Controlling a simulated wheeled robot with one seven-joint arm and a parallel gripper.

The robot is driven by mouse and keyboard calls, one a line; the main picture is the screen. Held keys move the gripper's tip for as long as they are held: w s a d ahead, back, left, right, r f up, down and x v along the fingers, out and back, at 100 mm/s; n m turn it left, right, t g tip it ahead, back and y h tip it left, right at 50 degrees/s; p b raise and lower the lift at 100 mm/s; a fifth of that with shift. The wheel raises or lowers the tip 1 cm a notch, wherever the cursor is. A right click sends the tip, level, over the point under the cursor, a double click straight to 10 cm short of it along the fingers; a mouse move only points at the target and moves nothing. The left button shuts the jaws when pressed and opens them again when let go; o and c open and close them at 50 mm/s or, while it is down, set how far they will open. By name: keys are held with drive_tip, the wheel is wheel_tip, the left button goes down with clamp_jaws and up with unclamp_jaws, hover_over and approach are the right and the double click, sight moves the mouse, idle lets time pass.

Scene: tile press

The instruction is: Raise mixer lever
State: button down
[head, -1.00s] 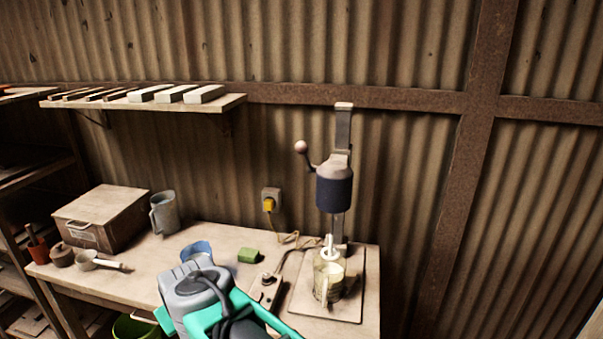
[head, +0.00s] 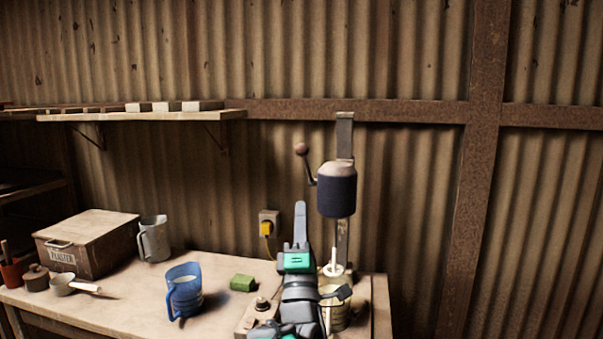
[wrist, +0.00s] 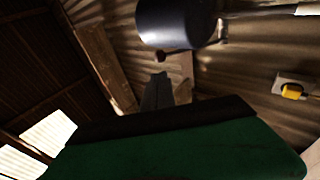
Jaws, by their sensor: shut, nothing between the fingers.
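The mixer stands at the right end of the bench, with a dark blue motor head (head: 337,192) on an upright metal column. Its lever (head: 311,178) comes off the left side of the head and slants up to a round brownish knob (head: 302,149). In the wrist view the head (wrist: 176,24) is at the top and the knob (wrist: 160,57) hangs just beyond my fingertips. My gripper (head: 300,206) points upward, shut and empty, below the knob and left of the head, with a visible gap to the knob. My arm partly hides the yellowish jug (head: 337,308) under the mixer.
A plaster box (head: 88,240) is farther left. A yellow plug (head: 266,228) sits in the wall socket. A shelf (head: 140,115) runs above.

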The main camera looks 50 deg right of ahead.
sight(303, 150)
drive_tip(key=p+x, duration=0.9)
drive_tip(key=x, duration=0.3)
drive_tip(key=shift+r, duration=0.15)
drive_tip(key=shift+w+d, duration=0.3)
drive_tip(key=shift+d, duration=0.05)
drive_tip(key=shift+r, duration=0.15)
drive_tip(key=shift+r+p, duration=0.6)
drive_tip(key=shift+p, duration=0.65)
drive_tip(key=p, duration=0.2)
drive_tip(key=r+g+p, duration=0.1)
drive_tip(key=shift+w+d+r+y+p, duration=0.2)
drive_tip(key=shift+d+r+y+p, duration=0.05)
drive_tip(key=shift+d+y+p, duration=0.1)
drive_tip(key=p, duration=0.3)
drive_tip(key=shift+w+d+r+m+g, duration=0.15)
drive_tip(key=shift+d+r+m+g, duration=0.15)
drive_tip(key=shift+m, duration=0.1)
drive_tip(key=shift+f+p, duration=0.15)
drive_tip(key=shift+p, duration=0.15)
drive_tip(key=shift+a, duration=0.1)
